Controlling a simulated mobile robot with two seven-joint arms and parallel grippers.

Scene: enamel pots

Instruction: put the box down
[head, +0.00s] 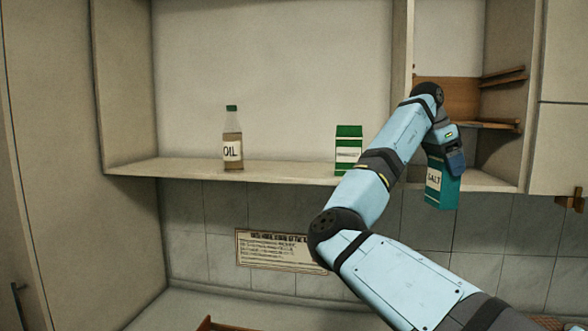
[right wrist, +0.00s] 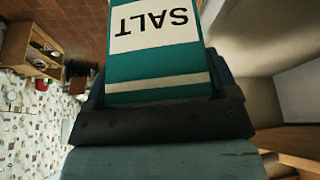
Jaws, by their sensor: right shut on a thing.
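A teal salt box (head: 441,188) with a white "SALT" label hangs in my right gripper (head: 447,160), in front of the right part of the shelf and a little below its board. My right gripper is shut on the upper part of the box. In the right wrist view the salt box (right wrist: 155,50) fills the top middle, its label upside down, held between the dark fingers (right wrist: 155,100). My left gripper is not in view.
The wall shelf (head: 285,174) holds an oil bottle (head: 232,145) on the left and a green and white carton (head: 348,150) near my arm. Bare shelf lies between them. A small wooden rack (head: 490,124) is at right. A wall sign (head: 272,250) hangs below.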

